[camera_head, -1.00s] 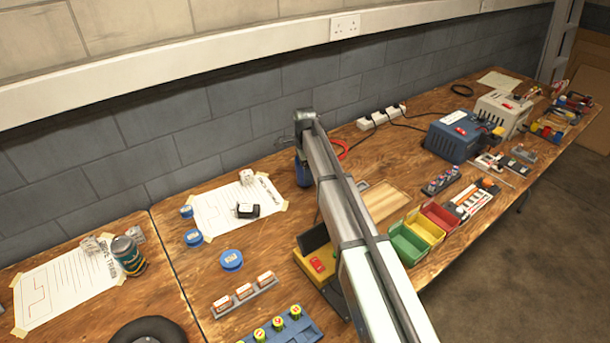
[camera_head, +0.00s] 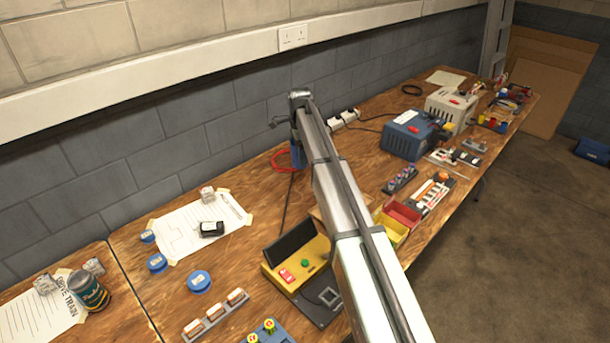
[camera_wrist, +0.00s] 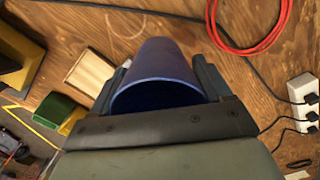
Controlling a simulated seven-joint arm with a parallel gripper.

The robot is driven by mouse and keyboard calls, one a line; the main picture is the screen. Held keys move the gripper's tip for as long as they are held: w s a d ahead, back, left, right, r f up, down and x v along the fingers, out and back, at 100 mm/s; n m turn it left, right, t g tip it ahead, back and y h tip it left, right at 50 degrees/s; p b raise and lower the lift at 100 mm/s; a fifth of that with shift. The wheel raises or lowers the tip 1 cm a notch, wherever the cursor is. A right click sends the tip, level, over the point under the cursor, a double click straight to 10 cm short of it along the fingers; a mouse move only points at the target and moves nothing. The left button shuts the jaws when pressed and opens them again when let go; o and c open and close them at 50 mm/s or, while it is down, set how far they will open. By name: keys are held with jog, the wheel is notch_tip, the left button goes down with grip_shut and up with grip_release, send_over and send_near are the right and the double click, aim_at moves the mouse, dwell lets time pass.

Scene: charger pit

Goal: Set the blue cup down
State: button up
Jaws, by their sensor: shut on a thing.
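The blue cup (camera_wrist: 160,62) fills the middle of the wrist view, with its dark open rim towards the camera. My gripper (camera_wrist: 164,80) has a finger on each side of it and is shut on it. In the head view only a narrow strip of the blue cup (camera_head: 296,152) shows, below the arm's far end and mostly hidden by the arm. It is near the red cable at the back of the bench. Whether its base touches the wood I cannot tell.
The red cable loop (camera_head: 278,163) lies beside the cup, and the white power sockets (camera_wrist: 303,98) with black leads are to the right. A wooden tray (camera_wrist: 92,72) and green bin (camera_wrist: 58,108) are to the left. Bare wood lies around the cup.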

jog(key=w+d+n, duration=0.2)
jog(key=w+n, duration=0.4)
jog(key=w, duration=0.1)
jog(key=shift+d+f, duration=0.1)
jog(key=shift+f, duration=4.7)
jog(key=shift+f, duration=0.15)
jog(key=o, duration=1)
notch_tip(320, 180, up, 12)
jog(key=shift+r, duration=0.15)
